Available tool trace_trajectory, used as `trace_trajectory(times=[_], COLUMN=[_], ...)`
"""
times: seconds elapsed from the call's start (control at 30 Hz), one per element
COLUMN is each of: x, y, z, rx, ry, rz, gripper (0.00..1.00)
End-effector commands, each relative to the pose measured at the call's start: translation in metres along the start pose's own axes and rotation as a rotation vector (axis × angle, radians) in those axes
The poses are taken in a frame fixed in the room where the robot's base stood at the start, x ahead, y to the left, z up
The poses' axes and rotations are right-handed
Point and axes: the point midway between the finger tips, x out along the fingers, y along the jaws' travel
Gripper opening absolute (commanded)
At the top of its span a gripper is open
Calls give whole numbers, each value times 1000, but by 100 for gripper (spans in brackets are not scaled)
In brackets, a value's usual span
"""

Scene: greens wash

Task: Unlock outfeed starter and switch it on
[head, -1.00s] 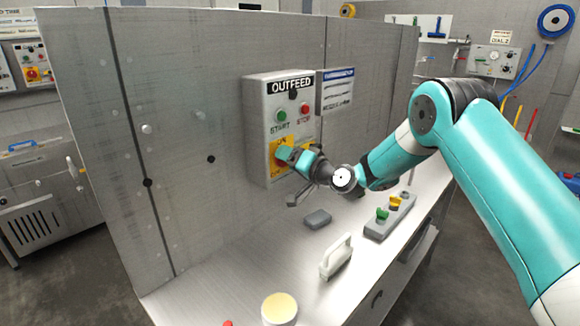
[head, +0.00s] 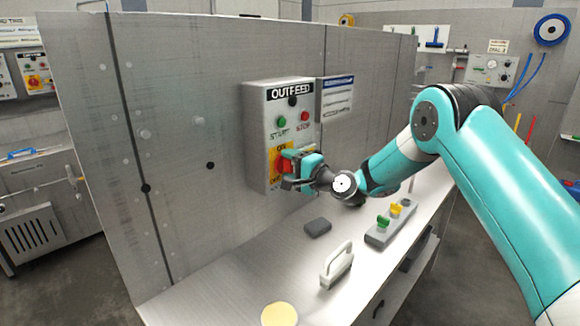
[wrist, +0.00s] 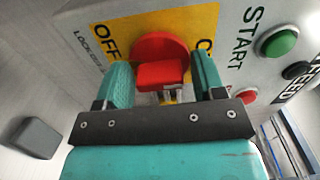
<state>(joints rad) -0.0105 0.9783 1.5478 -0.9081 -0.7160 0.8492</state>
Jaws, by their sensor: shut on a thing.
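The outfeed starter (head: 262,125) is a grey box on the steel panel, with a green START button (head: 282,121) and a red STOP button (head: 304,116). Below them a red rotary switch (wrist: 155,48) sits on a yellow plate (wrist: 118,36) marked OFF and ON. My gripper (head: 292,165) is at this switch. In the wrist view its teal fingers (wrist: 165,80) are on either side of the red handle, shut on it. A small brass and grey part (wrist: 170,95) shows below the handle between the fingers; I cannot tell what it is. The handle's exact setting is unclear.
On the steel bench below, a grey block holds green (head: 383,222) and yellow (head: 395,208) pieces. A small dark grey block (head: 317,227), a white handled tool (head: 337,265) and a round cream-topped item (head: 279,314) also stand there. A sign (head: 335,97) hangs beside the starter.

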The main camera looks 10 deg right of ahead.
Motion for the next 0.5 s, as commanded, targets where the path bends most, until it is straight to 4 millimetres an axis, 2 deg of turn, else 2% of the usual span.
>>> trace_trajectory(times=[0.5], x=[0], y=[1], z=[-1], rx=[40], ry=[1], rz=[1], gripper=[39])
